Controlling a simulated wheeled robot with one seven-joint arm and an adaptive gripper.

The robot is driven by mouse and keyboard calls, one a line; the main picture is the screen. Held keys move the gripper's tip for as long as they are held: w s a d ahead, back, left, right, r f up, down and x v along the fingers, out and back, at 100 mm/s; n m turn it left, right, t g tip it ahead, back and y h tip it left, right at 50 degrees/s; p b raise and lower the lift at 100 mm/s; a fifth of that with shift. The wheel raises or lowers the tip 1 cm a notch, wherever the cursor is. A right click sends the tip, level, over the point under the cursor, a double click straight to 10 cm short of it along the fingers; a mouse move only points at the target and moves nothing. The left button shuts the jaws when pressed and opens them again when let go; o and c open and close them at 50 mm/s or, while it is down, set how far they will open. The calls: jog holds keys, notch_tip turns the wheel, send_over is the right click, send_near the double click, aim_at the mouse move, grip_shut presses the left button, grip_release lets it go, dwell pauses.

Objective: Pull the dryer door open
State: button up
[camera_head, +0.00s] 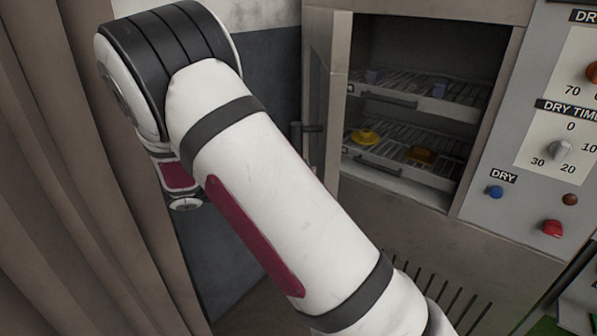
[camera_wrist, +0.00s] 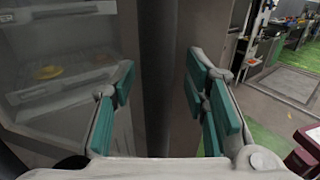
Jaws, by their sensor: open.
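The dryer (camera_head: 395,222) stands at the right in the head view, its opening uncovered. Its door (camera_head: 319,85) stands swung out at the left side of the opening, seen nearly edge-on. A dark handle (camera_head: 310,128) sticks out from the door. In the wrist view, my gripper (camera_wrist: 163,85) is open, with teal pads on both fingers. A dark vertical strip shows between and beyond the fingers; I cannot tell whether it is part of the door. A glassy panel (camera_wrist: 65,40) fills the left, with racks showing behind it. In the head view my gripper is hidden behind my arm.
Wire racks (camera_head: 410,130) inside the dryer hold a yellow piece (camera_head: 366,137) and other small pieces. A control panel (camera_head: 520,190) with dials and buttons is at the right. A brown curtain (camera_head: 70,200) hangs at the left. Floor shows at the right of the wrist view.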

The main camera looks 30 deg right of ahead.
aim_at(299, 126)
notch_tip(299, 126, up, 10)
dwell(0.5)
